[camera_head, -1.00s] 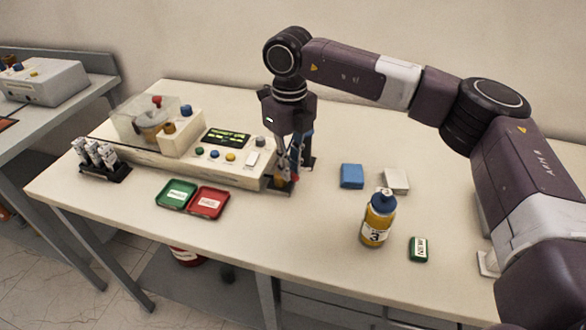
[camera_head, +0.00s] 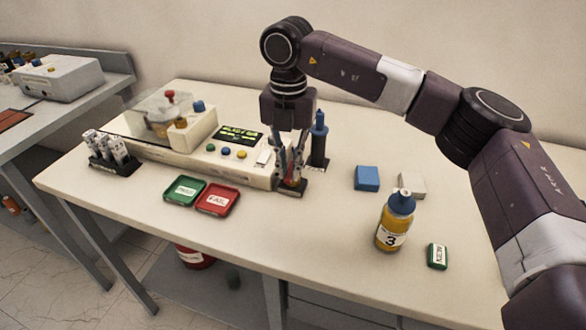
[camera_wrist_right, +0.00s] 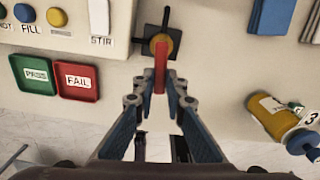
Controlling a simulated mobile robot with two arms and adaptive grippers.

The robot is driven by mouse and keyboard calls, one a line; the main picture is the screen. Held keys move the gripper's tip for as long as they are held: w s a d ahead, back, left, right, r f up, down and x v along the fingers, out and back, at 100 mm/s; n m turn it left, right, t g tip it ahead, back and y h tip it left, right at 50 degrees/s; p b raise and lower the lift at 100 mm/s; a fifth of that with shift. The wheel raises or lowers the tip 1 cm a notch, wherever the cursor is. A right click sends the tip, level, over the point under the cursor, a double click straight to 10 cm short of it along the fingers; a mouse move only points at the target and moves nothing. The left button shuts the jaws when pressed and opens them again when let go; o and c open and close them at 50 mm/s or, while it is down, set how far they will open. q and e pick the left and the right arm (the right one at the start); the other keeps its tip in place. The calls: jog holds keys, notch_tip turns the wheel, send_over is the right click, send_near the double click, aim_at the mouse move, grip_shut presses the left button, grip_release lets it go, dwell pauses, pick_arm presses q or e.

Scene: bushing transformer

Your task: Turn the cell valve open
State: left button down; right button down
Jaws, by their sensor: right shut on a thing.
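The cell valve has a red lever (camera_wrist_right: 160,66) on an orange hub over a dark square base (camera_wrist_right: 150,48) in the right wrist view. In the head view the valve (camera_head: 290,184) stands at the right end of the cream instrument (camera_head: 235,168). My right gripper (camera_wrist_right: 160,88) points down at it, its fingertips shut on the red lever's near end. The lever points from the hub back towards the gripper. In the head view my right gripper (camera_head: 290,172) partly hides the valve. My left gripper is not in view.
A tall dark blue bottle (camera_head: 319,142) stands close behind my right gripper. Green (camera_head: 185,191) and red (camera_head: 217,200) trays lie in front of the instrument. A yellow bottle (camera_head: 393,222), blue block (camera_head: 367,178) and white block (camera_head: 411,185) stand to the right. A tube rack (camera_head: 113,160) is far left.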

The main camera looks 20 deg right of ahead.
aim_at(287, 172)
jog(key=shift+w+a+r+m, duration=0.15)
jog(key=shift+w+a+m, duration=0.05)
jog(key=shift+m, duration=0.4)
jog(key=c, duration=2)
grip_release()
jog(key=shift+o, duration=0.2)
notch_tip(287, 172, up, 12)
